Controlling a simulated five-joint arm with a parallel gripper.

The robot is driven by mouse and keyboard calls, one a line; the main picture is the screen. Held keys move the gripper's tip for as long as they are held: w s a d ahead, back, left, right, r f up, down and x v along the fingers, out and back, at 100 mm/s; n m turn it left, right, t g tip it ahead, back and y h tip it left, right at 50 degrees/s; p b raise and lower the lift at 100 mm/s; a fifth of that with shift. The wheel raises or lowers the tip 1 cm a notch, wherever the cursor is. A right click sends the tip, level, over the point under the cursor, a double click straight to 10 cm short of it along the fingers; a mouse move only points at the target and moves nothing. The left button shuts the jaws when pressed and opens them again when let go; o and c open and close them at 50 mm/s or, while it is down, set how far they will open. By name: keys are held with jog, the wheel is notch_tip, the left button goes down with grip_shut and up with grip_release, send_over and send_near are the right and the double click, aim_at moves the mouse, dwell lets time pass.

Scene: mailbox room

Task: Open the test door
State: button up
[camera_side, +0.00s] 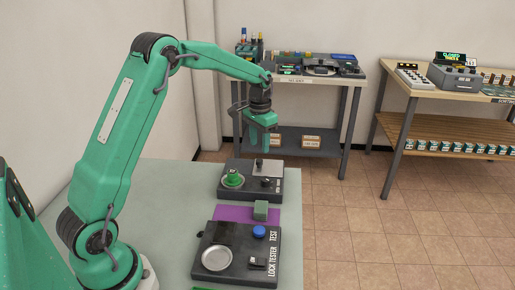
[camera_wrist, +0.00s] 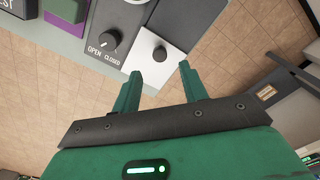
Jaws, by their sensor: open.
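A light metal plate with a small dark knob (camera_wrist: 160,54), which looks like a small door, lies on the far grey device. The plate also shows in the side view (camera_side: 271,170). My gripper (camera_side: 264,147) hangs above this plate, pointing down. In the wrist view its two green fingers (camera_wrist: 158,82) are apart and empty, with the knob just beyond their tips and roughly between them. Beside the plate is a dark dial (camera_wrist: 108,40) marked OPEN and CLOSED; its exact setting is hard to tell. The plate looks flat.
A green knob on a round dish (camera_side: 233,179) stands at the far device's left. A green block (camera_side: 260,210) sits on a purple strip. Nearer is a dark box labelled LOCK TESTER (camera_side: 236,252) with a blue button (camera_side: 259,231). Shelved tables stand behind, across open floor.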

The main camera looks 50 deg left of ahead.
aim_at(259, 160)
jog(key=shift+f, duration=3.05)
jog(key=shift+c, duration=0.4)
grip_shut()
jog(key=shift+s, duration=0.1)
